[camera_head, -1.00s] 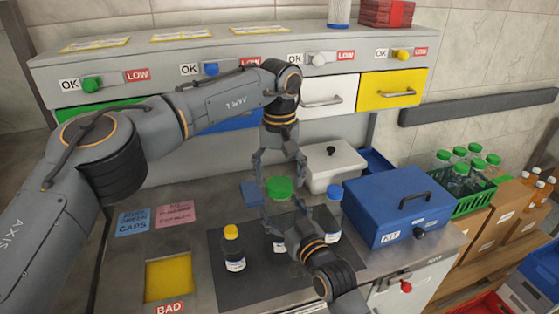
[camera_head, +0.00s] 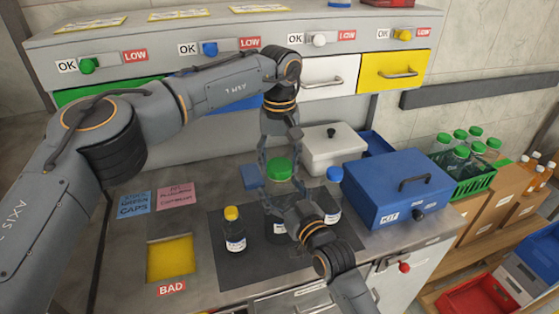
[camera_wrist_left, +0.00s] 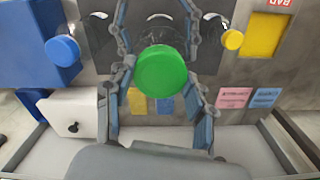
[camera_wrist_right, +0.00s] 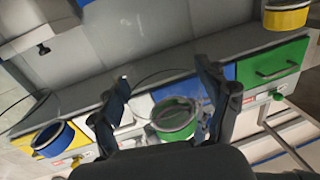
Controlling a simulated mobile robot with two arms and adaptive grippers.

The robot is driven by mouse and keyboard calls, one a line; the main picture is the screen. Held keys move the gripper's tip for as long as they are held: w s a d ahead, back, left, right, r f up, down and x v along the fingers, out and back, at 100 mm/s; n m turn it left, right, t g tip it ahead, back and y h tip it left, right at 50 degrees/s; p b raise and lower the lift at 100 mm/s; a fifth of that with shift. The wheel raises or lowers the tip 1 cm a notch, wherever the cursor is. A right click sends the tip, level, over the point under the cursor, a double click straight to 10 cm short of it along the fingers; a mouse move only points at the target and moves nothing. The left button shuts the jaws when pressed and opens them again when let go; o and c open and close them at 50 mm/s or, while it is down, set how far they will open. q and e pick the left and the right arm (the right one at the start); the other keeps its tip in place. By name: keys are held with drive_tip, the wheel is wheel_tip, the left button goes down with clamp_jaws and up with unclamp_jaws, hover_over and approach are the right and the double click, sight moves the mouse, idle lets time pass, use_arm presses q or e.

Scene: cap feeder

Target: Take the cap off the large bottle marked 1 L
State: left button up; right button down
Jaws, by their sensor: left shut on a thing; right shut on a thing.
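The large bottle (camera_head: 278,228) has a green cap (camera_head: 279,168) and stands on the dark mat between two smaller bottles. Its label is too small to read, and grippers partly cover its body. My left gripper (camera_head: 279,174) reaches down from above and is shut on the green cap. The cap also shows between its fingers in the left wrist view (camera_wrist_left: 162,72). My right gripper (camera_head: 288,203) comes from the front and is shut around the bottle's body. In the right wrist view, a round green-tinted form (camera_wrist_right: 175,118) lies between its fingers (camera_wrist_right: 165,100).
A yellow-capped bottle (camera_head: 234,235) stands to the left on the mat (camera_head: 228,268), a blue-capped bottle (camera_head: 331,195) close to the right. A blue kit box (camera_head: 395,190), a white lidded box (camera_head: 330,150) and a yellow BAD recess (camera_head: 170,259) surround the mat. Drawers line the back.

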use_arm(q)
drive_tip(key=n, duration=0.3)
drive_tip(key=shift+n, duration=0.4)
drive_tip(key=n, duration=0.9)
drive_tip(key=shift+n, duration=0.4)
drive_tip(key=n, duration=0.7)
drive_tip(key=shift+s+n, duration=0.1)
drive_tip(key=shift+n, duration=0.2)
drive_tip(key=n, duration=0.9)
drive_tip(key=shift+n, duration=0.4)
drive_tip(key=n, duration=1.5)
drive_tip(key=shift+r+n, duration=0.1)
drive_tip(key=shift+n, duration=0.3)
drive_tip(key=n, duration=0.6)
